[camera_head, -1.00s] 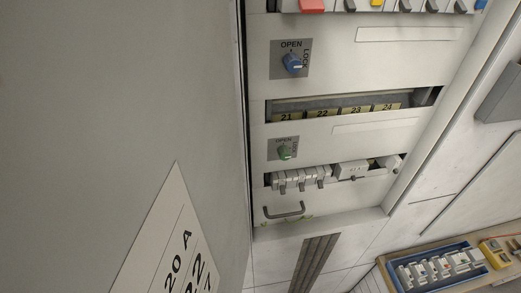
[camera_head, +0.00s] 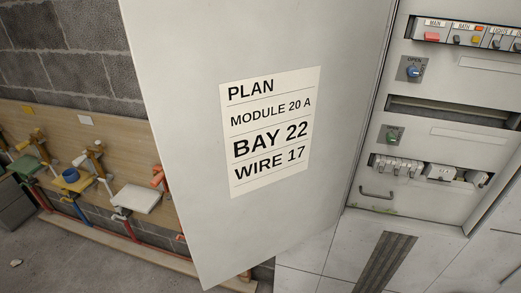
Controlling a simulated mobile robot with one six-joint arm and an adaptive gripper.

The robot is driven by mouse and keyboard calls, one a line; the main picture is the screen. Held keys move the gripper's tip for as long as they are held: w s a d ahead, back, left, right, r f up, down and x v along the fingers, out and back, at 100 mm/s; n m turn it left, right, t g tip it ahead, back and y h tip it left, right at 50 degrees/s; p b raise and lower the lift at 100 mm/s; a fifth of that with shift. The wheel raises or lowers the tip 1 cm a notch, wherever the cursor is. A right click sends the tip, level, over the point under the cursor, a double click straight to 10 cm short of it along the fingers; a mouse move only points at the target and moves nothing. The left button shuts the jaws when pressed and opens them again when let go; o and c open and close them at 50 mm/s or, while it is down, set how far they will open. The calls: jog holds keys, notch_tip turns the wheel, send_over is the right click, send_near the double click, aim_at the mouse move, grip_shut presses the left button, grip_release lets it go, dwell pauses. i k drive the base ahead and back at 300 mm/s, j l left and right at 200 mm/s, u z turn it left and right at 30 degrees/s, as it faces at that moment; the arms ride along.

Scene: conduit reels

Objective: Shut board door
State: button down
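The board door (camera_head: 210,60) is a large pale grey panel in the middle of the head view. It stands open, swung out to the left of the board (camera_head: 465,150). A white plan sheet (camera_head: 271,128) on it reads "PLAN, MODULE 20 A, BAY 22, WIRE 17". My gripper is not in view.
A wooden bench panel (camera_head: 60,130) with reels and coloured fittings runs along the block wall at left. A dark ribbed strip (camera_head: 386,262) lies below the board. Bare floor (camera_head: 70,262) shows at lower left.

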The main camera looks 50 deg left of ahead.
aim_at(256, 110)
jog(key=k+j+u, duration=0.3)
jog(key=j, duration=0.25)
jog(key=k+j+u, duration=0.35)
jog(key=j, duration=0.3)
jog(key=i+j+z, duration=0.4)
jog(key=j, duration=0.15)
jog(key=j+z, duration=0.15)
jog(key=j, duration=0.15)
jog(key=k+j+z, duration=0.15)
jog(key=j, duration=0.25)
jog(key=k+j+z, duration=0.15)
jog(key=j, duration=0.2)
jog(key=k+j+z, duration=0.15)
jog(key=j, duration=0.2)
jog(key=i, duration=0.05)
